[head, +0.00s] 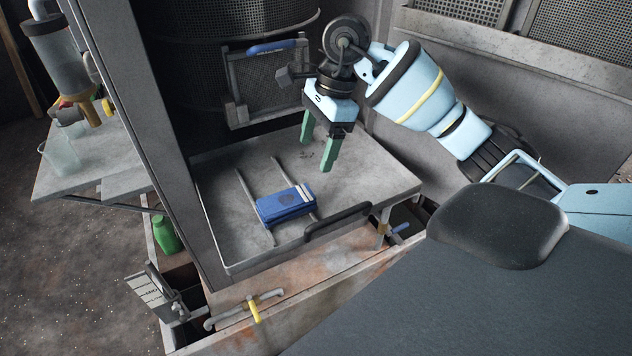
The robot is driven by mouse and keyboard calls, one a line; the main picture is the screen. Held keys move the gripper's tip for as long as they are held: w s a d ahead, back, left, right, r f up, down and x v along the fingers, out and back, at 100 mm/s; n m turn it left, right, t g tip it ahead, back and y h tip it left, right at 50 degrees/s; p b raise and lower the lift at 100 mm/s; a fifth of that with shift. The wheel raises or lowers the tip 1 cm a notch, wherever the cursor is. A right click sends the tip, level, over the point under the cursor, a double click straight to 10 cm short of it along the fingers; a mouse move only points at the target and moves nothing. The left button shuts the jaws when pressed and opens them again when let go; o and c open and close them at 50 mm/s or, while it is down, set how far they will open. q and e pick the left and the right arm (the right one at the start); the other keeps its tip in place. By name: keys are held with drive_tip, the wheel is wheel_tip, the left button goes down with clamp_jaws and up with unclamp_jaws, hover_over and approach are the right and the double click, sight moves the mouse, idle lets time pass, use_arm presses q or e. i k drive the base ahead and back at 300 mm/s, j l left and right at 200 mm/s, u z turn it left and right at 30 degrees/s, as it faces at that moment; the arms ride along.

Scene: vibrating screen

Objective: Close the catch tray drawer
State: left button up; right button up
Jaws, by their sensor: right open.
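The catch tray drawer (375,178) is a shallow grey metal tray with a raised rim. It stands pulled out from under the dark round screen housing. Its black handle (338,221) is on the front edge, towards the right. A blue block-like object (286,204) lies in the tray across two thin metal rails. My right gripper (316,157) points down over the back right part of the tray, behind the handle. Its two green fingers are apart, with nothing between them. I cannot tell whether the fingertips touch the tray floor. My left gripper is not in view.
A framed panel with a blue handle (270,47) is on the housing above the tray. A grey post (150,130) stands at the tray's left. A pipe with a yellow lever (254,310) lies below. A side table (85,165) and green bottle (166,234) are at left.

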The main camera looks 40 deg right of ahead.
sight(365, 179)
drive_tip(key=z, duration=1.05)
